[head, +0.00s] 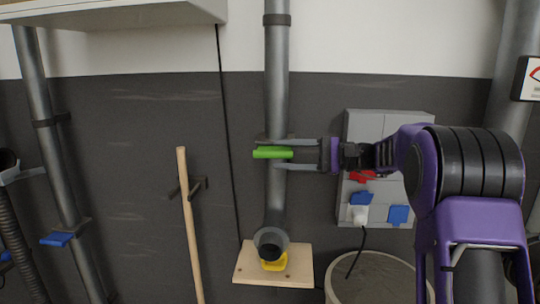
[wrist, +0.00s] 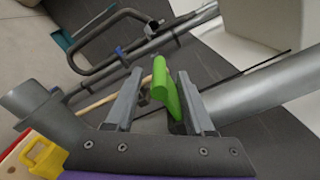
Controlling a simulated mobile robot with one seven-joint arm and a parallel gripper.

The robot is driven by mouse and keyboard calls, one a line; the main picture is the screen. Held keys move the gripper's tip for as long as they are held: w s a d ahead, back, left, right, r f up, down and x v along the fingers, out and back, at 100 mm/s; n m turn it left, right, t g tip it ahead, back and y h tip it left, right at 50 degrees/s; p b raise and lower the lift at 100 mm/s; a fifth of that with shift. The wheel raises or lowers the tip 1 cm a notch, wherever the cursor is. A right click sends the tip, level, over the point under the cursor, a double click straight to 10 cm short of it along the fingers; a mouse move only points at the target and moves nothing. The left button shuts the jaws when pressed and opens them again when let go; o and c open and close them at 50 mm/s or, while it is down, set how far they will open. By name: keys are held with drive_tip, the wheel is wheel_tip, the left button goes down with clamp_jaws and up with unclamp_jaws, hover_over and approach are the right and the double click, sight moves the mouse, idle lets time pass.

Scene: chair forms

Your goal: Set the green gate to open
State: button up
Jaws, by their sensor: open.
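The green gate (head: 272,153) is a bright green handle on the grey vertical pipe (head: 276,90) in the middle of the wall. In the head view it lies about level across the pipe. My gripper (head: 279,154) reaches in from the right, open, one finger above the green handle and one below. In the wrist view the green handle (wrist: 163,82) stands between the two spread fingers of my gripper (wrist: 159,75), with a gap on the left; contact on the right cannot be told. Part of its base is hidden by the right finger.
A grey socket box (head: 390,125) with red and blue covers is right of the pipe, behind my arm. A bin (head: 375,272) stands below it. A wooden pole (head: 188,220) and another pipe with a blue handle (head: 57,239) are left. A yellow part (head: 276,262) sits at the pipe's foot.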

sight(270, 155)
drive_tip(key=shift+a, duration=1.9)
clamp_jaws()
drive_tip(key=shift+f, duration=0.1)
